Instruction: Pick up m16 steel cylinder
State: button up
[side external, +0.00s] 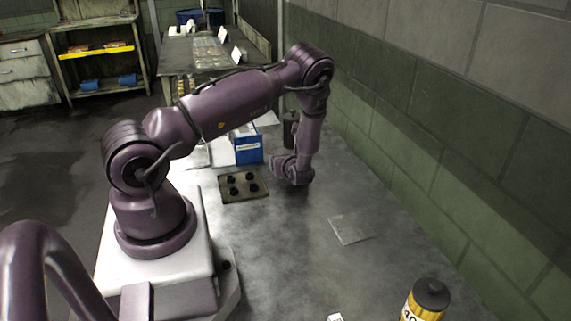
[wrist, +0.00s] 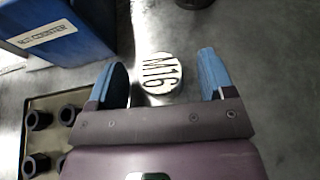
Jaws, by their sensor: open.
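In the wrist view, the M16 steel cylinder (wrist: 161,72) shows its round bright top with "M16" in dark letters. It lies between and slightly beyond the two blue fingers of my gripper (wrist: 162,78). The fingers are open, with visible space on both sides of the cylinder, and nothing is held. How high the fingers are relative to the cylinder I cannot tell. In the side external view, my gripper (side external: 292,178) is low over the table, and the cylinder cannot be made out there.
A blue labelled box (side external: 248,149) and a tray (side external: 233,197) with several dark cylindrical parts stand left of my gripper. A dark container (side external: 290,130) is behind it. A yellow bottle (side external: 425,302) and a flat sheet (side external: 349,229) are nearer the camera. The green wall (side external: 430,150) borders the right.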

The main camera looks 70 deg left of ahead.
jog(key=shift+a+f, duration=0.2)
jog(key=shift+a, duration=0.25)
jog(key=c, duration=1.1)
jog(key=shift+c, duration=0.4)
jog(key=shift+r, duration=0.15)
